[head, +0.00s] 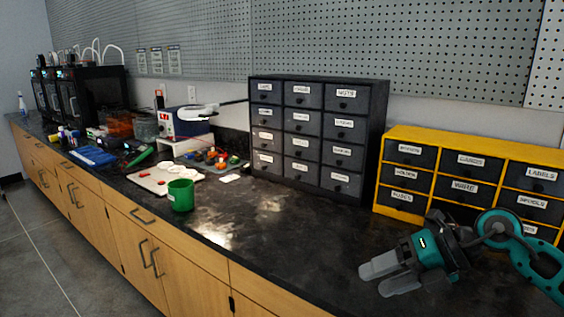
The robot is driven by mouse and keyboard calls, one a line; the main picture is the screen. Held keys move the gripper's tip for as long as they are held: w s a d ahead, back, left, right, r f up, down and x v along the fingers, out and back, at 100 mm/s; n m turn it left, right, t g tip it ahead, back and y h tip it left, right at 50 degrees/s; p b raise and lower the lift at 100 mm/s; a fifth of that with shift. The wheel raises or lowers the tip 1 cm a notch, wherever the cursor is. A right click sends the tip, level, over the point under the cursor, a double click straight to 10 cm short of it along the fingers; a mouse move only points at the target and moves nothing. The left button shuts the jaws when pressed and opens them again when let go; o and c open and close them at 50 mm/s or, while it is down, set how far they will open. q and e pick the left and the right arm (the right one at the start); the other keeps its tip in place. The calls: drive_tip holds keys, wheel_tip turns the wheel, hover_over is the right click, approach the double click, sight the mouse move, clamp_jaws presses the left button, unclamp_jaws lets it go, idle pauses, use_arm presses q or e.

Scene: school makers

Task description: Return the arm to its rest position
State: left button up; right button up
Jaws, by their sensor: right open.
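My right gripper (388,277) shows at the lower right, its arm coming in from the right edge. Its two grey fingers point left over the black counter (300,240). The jaws are open and I see nothing between them. The gripper is in front of the yellow drawer unit (405,134) and hides part of its lower front. I cannot tell how high it is above the counter. My left gripper is not in view.
A dark drawer cabinet (318,125) stands at the back. A green mug (180,195) stands near the front edge, beside a light tray (152,182). Dark machines (90,95) and small items fill the far left. The counter between mug and gripper is clear.

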drive_tip(key=s+a+r+m+t+y+p, duration=0.3)
drive_tip(key=a+m+t+y, duration=0.1)
drive_tip(key=a+m+y, duration=0.4)
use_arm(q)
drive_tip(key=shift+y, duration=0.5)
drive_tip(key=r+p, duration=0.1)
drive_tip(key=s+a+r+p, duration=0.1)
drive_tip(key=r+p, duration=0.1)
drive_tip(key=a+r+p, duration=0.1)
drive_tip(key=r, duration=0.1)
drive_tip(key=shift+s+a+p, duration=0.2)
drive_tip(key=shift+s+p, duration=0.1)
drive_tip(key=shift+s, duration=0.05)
use_arm(e)
drive_tip(key=s+d+f+m+t+h, duration=0.1)
drive_tip(key=s+d+f+m+h, duration=0.1)
drive_tip(key=s+f+m+h, duration=0.4)
drive_tip(key=s+d+f+m+t+h, duration=0.2)
drive_tip(key=s+f+m+h, duration=0.5)
drive_tip(key=f+m, duration=0.7)
drive_tip(key=m+h, duration=0.2)
drive_tip(key=m, duration=0.3)
drive_tip(key=shift+s+d+f, duration=0.25)
drive_tip(key=shift+d+f, duration=0.1)
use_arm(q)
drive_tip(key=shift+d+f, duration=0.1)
use_arm(e)
drive_tip(key=shift+w, duration=0.1)
